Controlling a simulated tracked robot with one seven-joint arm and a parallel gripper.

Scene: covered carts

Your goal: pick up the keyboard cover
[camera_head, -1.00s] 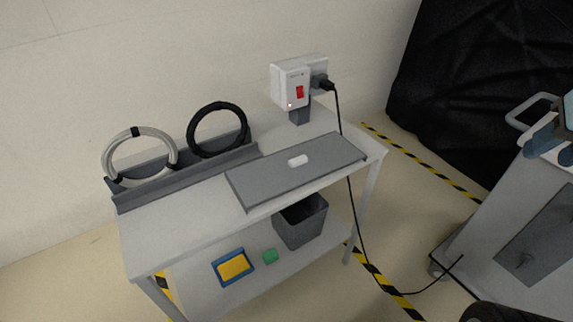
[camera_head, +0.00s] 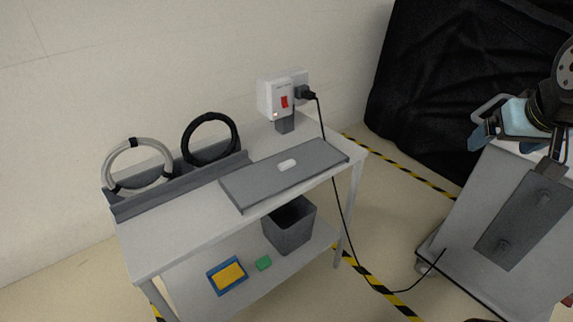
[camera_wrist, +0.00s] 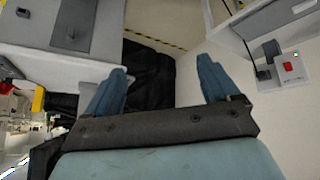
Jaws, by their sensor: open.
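The keyboard cover (camera_head: 255,183) is a flat grey panel with a small white handle (camera_head: 287,163) on top. It lies on the white cart's upper shelf (camera_head: 165,225), near the front edge, in the head view. Part of it shows at the top right of the wrist view (camera_wrist: 270,18). My gripper (camera_wrist: 163,68) is open, with two blue fingers spread and nothing between them. In the head view my arm is at the right edge, above another grey cart and well apart from the cover.
A white box with a red switch (camera_head: 284,101) and black cable stands behind the cover's right end. White and black cable coils (camera_head: 209,138) stand at the back left. A dark bin (camera_head: 290,225) is below. Another cart (camera_head: 470,210) stands at right before black drapery.

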